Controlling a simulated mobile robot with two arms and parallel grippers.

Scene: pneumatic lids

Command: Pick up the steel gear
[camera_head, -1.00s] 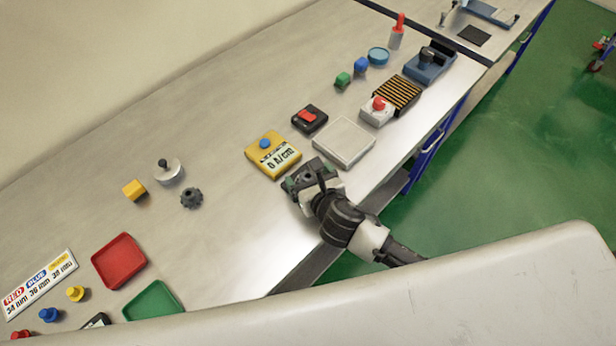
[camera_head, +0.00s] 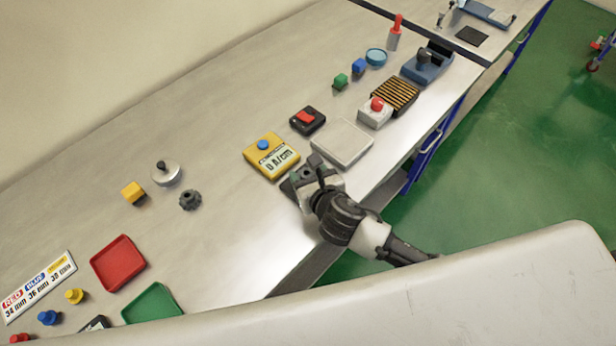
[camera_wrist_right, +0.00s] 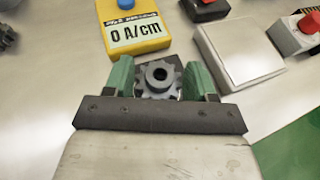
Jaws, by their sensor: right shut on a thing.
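The steel gear (camera_wrist_right: 160,79) is a grey toothed wheel with a raised hub and a dark bore. It sits between the green fingers of my right gripper (camera_wrist_right: 159,82) in the right wrist view, and both fingers close on it. In the head view my right gripper (camera_head: 304,178) is just in front of the yellow meter (camera_head: 272,156), and the gear is mostly hidden there. I cannot tell whether the gear touches the table. A second, darker gear (camera_head: 190,200) lies on the table to the left. My left gripper is not in view.
A pale square plate (camera_head: 342,144) lies right of the gripper, with a red-button box (camera_head: 375,112) beyond. A black box with a red switch (camera_head: 308,120) stands behind. A red tray (camera_head: 118,263) and green tray (camera_head: 152,303) are at the lower left. The table between is clear.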

